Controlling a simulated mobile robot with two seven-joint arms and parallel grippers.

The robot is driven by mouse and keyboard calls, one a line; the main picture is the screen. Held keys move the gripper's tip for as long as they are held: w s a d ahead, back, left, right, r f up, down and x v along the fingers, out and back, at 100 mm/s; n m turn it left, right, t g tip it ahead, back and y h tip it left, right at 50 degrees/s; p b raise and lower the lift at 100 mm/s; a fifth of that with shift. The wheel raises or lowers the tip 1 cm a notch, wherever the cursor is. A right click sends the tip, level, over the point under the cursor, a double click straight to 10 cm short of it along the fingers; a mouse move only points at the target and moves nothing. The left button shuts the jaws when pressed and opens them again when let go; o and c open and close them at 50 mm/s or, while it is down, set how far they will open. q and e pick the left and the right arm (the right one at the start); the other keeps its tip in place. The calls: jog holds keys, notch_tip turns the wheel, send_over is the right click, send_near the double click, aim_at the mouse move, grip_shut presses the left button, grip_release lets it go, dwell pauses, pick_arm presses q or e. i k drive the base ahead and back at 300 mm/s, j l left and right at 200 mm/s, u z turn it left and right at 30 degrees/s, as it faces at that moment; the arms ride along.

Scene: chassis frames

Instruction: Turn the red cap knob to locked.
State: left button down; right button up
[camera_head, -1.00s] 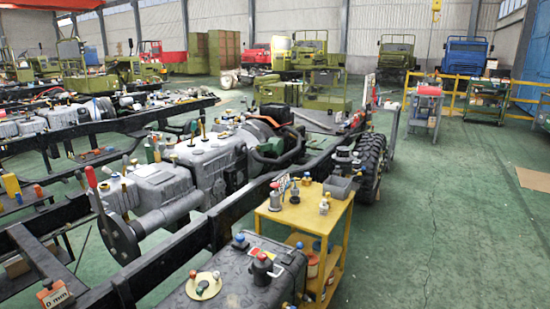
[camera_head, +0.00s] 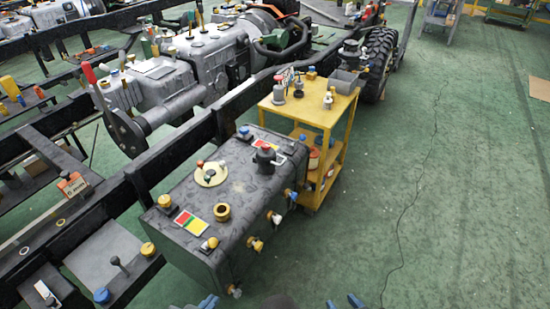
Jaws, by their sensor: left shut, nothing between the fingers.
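A dark round knob with a red patch on top (camera_head: 265,148) stands on the far end of the grey tank, beside a red-and-white label (camera_head: 279,159); its lettering is too small to read. A pale disc (camera_head: 209,175) nearer on the tank carries a small handle with a red end (camera_head: 200,163). I cannot tell for certain which of these is the red cap knob. My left gripper (camera_head: 208,301) shows only as blue tips at the bottom edge, shut and empty. My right gripper (camera_head: 344,302) shows blue tips at the bottom edge. Both are apart from the tank.
The grey tank (camera_head: 235,205) has a brass ring (camera_head: 222,212), a coloured label (camera_head: 190,222) and several side fittings. A yellow cart (camera_head: 310,112) stands close behind it. Black frame rails (camera_head: 165,160) run along its left. Green floor is clear to the right.

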aim_at(266, 147)
jog(key=i+l+u, duration=0.3)
jog(key=i+l, duration=0.2)
jog(key=i+l+u, duration=0.15)
jog(key=l, duration=0.25)
jog(key=i+l+u, duration=0.1)
jog(key=i+l, duration=0.2)
jog(key=i+l+u, duration=0.15)
jog(key=l, duration=0.25)
jog(key=i+l+u, duration=0.15)
jog(key=l, duration=0.25)
jog(key=i, duration=0.1)
